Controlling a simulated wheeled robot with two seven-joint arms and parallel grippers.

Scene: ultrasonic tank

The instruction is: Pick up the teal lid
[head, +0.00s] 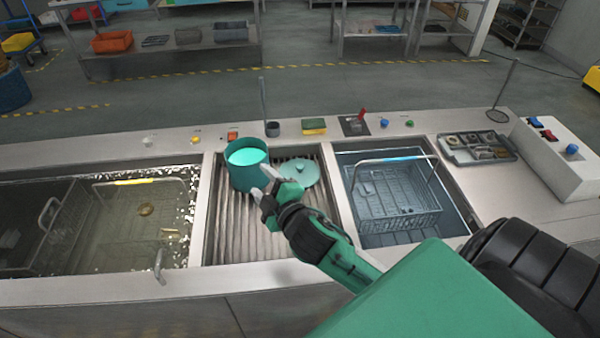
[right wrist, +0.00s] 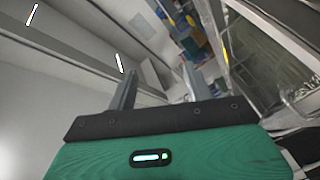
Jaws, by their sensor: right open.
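The teal lid (head: 297,169) lies on the ribbed drain area (head: 235,235) in the middle of the counter, its small knob on top. The teal pot (head: 243,180) stands just left of it, open at the top with a bright teal inside. My right gripper (head: 262,181) is in front of the pot and lid in the head view, fingers pointing up and left. It overlaps the pot's right side; I cannot tell if they touch. In the right wrist view my right gripper (right wrist: 160,86) has its fingers apart with nothing between them. The lid is not visible there. My left gripper is not in view.
A tank of liquid with a wire basket (head: 140,210) is at left. A second basket (head: 395,195) sits in the tank at right. A tray of parts (head: 478,148) and a switch box (head: 555,160) stand farther right. A sponge (head: 314,126) lies behind the lid.

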